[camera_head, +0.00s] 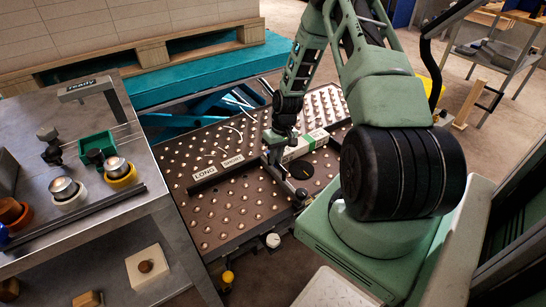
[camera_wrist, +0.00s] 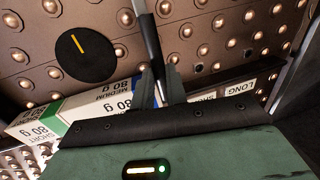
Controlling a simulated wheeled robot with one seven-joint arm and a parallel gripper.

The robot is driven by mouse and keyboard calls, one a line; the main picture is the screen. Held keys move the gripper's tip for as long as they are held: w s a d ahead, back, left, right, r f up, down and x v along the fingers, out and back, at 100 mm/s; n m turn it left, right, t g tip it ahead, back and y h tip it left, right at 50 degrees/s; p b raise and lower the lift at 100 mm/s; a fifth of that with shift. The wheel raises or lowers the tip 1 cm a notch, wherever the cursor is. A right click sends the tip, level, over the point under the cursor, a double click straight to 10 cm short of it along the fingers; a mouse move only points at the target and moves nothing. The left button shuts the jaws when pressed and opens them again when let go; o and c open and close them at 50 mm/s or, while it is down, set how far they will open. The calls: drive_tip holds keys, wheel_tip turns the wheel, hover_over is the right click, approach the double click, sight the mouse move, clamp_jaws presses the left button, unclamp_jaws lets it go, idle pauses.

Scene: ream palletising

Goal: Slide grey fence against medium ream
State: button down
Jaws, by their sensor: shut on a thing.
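The grey fence (camera_wrist: 149,35) is a thin bar seen nearly edge-on in the wrist view; in the head view it shows as a dark bar (camera_head: 287,181) running toward the table's front edge. My gripper (camera_wrist: 160,88) is shut on it, low over the ball table; in the head view the gripper (camera_head: 278,150) partly hides the grip. In the head view the ream (camera_head: 306,146) lies right of the gripper. Whether fence and ream touch I cannot tell.
A dark bar with LONG and SHORT labels (camera_head: 218,168) lies left of the gripper on the ball table (camera_head: 215,220). A black disc with a yellow line (camera_wrist: 85,54) is set near the ream. A metal side bench (camera_head: 110,225) with a green bin stands at left.

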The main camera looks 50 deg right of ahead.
drive_tip(key=c, duration=1.4)
unclamp_jaws()
drive_tip(key=d+r+p, duration=0.3)
drive_tip(key=r, duration=1.4)
drive_tip(key=shift+s+d, duration=0.15)
drive_tip(key=shift+s, duration=0.25)
drive_tip(key=shift+r, duration=0.1)
